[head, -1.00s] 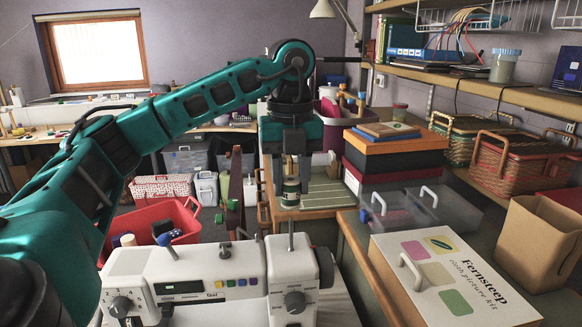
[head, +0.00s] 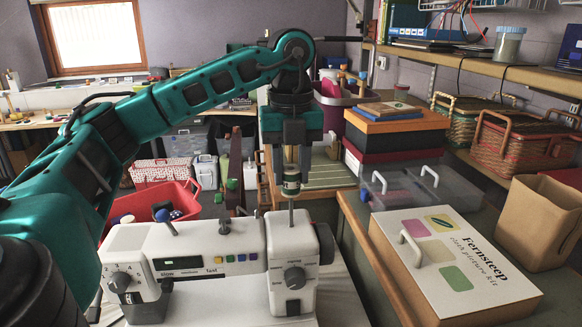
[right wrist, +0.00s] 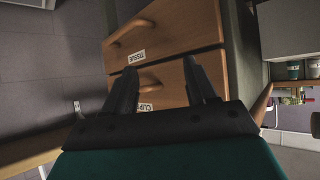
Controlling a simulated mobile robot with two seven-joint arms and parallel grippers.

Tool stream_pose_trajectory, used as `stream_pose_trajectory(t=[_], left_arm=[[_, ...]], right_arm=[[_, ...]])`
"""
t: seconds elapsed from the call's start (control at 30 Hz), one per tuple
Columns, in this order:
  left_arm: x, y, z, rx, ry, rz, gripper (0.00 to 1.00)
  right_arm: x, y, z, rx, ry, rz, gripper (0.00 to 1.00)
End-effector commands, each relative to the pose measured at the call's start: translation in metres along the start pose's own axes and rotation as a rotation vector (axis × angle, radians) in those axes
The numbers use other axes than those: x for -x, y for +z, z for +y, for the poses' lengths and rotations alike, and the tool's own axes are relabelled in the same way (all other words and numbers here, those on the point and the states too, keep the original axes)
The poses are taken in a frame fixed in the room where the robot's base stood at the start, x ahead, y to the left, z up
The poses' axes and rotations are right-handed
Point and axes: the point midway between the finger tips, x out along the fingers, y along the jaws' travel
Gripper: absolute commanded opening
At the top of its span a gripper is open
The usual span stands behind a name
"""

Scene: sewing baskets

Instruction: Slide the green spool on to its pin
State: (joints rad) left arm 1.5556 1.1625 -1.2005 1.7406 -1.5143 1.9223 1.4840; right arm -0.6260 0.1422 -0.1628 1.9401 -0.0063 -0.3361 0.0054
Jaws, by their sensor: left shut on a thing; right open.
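The green spool (head: 291,187), dark with pale ends, is upright in my left gripper (head: 291,176), which points straight down and is shut on it. Directly below is a thin upright pin (head: 291,213) on top of the right end of the white sewing machine (head: 205,250). The spool's lower end appears in line with the pin's tip; I cannot tell whether the tip is inside the spool or behind or in front of it. My right gripper (right wrist: 165,88) is open and empty in the right wrist view, in front of wooden drawers (right wrist: 165,45).
A shorter post (head: 224,227) stands on the machine's top, left of the pin. A red basket (head: 180,232) with spools is behind the machine. A white Fernsteep kit box (head: 470,285) lies right of the machine. Stacked boxes (head: 395,140) stand behind.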

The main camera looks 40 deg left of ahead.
Motion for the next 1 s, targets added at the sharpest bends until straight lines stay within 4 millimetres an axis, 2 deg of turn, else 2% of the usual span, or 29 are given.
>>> stream_pose_trajectory(t=[0.5, 1.0], left_arm=[[-0.001, 0.0, 0.0, -0.001, 0.001, 0.0, 0.0], [-0.014, 0.0, 0.0, 0.0, 0.0, -0.001, 0.0]], right_arm=[[0.001, -0.002, 0.0, 0.0, 0.0, 0.0, 0.57], [-0.004, 0.006, 0.0, 0.0, 0.0, 0.001, 0.57]])
